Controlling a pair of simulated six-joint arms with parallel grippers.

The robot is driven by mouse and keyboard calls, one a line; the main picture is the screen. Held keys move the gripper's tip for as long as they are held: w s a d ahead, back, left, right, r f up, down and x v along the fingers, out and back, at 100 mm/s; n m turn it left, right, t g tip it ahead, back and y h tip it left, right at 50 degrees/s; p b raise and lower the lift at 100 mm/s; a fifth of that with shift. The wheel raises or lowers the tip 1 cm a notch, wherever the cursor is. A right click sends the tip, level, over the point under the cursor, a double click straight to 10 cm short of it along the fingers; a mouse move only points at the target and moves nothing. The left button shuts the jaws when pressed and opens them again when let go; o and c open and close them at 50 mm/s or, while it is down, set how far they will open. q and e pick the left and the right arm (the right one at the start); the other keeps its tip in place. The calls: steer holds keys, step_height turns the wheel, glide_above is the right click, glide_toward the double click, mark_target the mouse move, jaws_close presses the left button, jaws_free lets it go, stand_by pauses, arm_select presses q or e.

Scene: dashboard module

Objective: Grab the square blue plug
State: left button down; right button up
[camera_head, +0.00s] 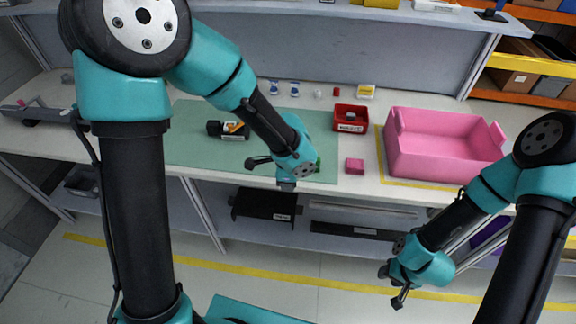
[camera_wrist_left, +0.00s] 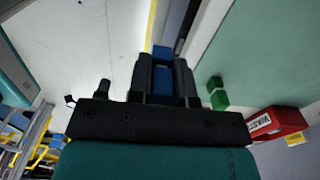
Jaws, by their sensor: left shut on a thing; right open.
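The square blue plug (camera_wrist_left: 162,79) shows in the left wrist view between the two black fingers of my left gripper (camera_wrist_left: 164,70). The fingers are shut on it. In the head view my left gripper (camera_head: 286,184) hangs at the front edge of the workbench, left of a small pink block; the plug cannot be made out clearly there. My right gripper (camera_head: 397,287) is open and empty, low in front of the bench over the floor.
A green mat (camera_head: 190,151) covers part of the workbench. A green block (camera_wrist_left: 217,93) and a red bin (camera_head: 350,118) are near my left gripper. A pink block (camera_head: 354,166) and a large pink crate (camera_head: 440,170) stand to the right. A black device (camera_head: 228,130) lies on the mat.

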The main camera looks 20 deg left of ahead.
arm_select(q)
steer(key=s, duration=0.1)
steer(key=s+d, duration=0.1)
steer(key=s, duration=0.1)
steer(key=shift+s+r, duration=0.15)
steer(key=shift+s, duration=0.1)
steer(key=shift+w, duration=0.1)
